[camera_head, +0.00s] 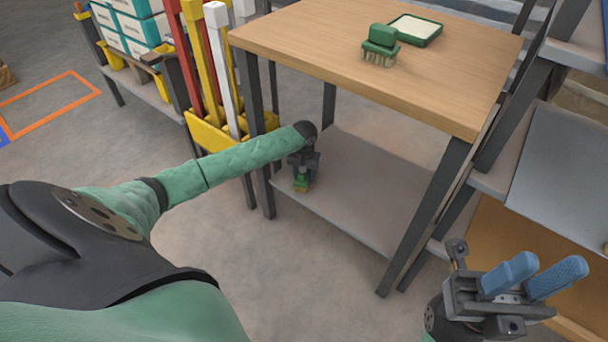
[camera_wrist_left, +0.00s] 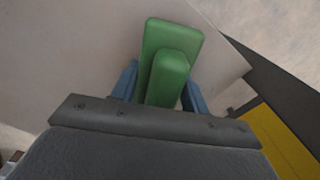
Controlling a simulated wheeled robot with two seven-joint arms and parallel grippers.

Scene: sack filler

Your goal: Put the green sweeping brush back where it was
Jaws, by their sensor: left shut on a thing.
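My left gripper (camera_head: 303,166) is shut on a green sweeping brush (camera_head: 301,183), low at the front left of the table's grey lower shelf (camera_head: 355,185). In the left wrist view the green brush (camera_wrist_left: 172,60), a block with a raised grip, sits between the blue fingers (camera_wrist_left: 160,84). Its underside is hidden there, and I cannot tell whether it touches the shelf. A second green brush (camera_head: 381,38) with tan bristles stands on the wooden tabletop (camera_head: 310,35). My right gripper (camera_head: 532,279) is open and empty at the lower right.
A green tray with pale filling (camera_head: 415,29) lies behind the second brush. Table legs (camera_head: 430,215) frame the lower shelf. A yellow holder (camera_head: 207,135) with upright poles stands left of the table, close to my left arm. A grey rack (camera_head: 560,150) stands at right. The shelf's middle is clear.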

